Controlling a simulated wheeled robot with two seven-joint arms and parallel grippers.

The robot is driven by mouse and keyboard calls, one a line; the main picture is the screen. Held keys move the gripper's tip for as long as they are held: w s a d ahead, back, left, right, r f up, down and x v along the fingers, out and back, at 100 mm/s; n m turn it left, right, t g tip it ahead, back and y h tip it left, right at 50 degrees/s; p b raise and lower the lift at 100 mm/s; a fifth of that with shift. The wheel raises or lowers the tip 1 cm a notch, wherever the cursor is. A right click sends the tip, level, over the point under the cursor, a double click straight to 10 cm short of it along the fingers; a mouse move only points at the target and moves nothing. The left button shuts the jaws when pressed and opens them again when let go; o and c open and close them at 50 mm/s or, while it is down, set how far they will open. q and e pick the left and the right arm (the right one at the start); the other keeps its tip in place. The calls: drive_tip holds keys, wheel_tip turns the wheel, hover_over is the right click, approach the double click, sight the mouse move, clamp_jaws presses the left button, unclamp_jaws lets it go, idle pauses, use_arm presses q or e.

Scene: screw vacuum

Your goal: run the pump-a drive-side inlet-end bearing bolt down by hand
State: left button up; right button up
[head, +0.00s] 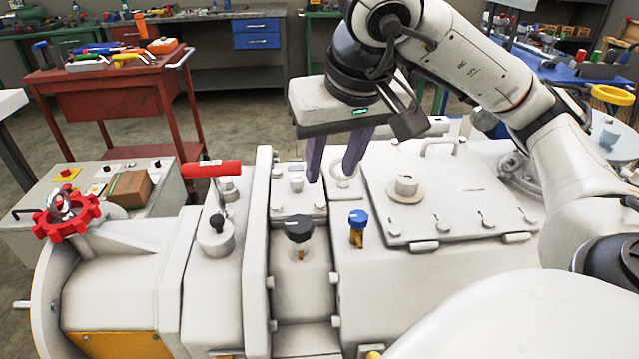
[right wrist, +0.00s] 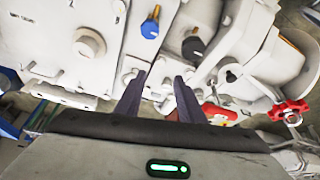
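The white pump housing (head: 300,325) fills the middle of the head view. A small plate on it (head: 297,203) carries a round fitting (head: 296,183) and small bolts. I cannot tell which bolt is the pump-a drive-side inlet-end bearing bolt. My right gripper (head: 338,165) points down over the housing, beside the round fitting and in front of a pale ring. Its dark fingers are spread with a gap and nothing is seen between them. In the right wrist view the gripper (right wrist: 158,85) is also open, above the housing. My left gripper is not in view.
A black knob (head: 298,228) and a blue-handled valve (head: 358,220) stand up near the gripper. A red lever (head: 212,169) and a red handwheel (head: 67,215) are at the left. A bolted cover (head: 455,205) lies right. A red tool cart (head: 105,98) stands behind.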

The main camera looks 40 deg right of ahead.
sight(320, 203)
drive_tip(key=b+x, duration=0.3)
drive_tip(key=x, duration=0.4)
drive_tip(key=shift+s+a+f+b, duration=0.15)
drive_tip(key=shift+s+a+b, duration=0.05)
drive_tip(key=shift+b, duration=0.2)
drive_tip(key=shift+x, duration=0.85)
drive_tip(key=shift+w+d, duration=0.1)
drive_tip(key=shift+w, duration=0.05)
clamp_jaws()
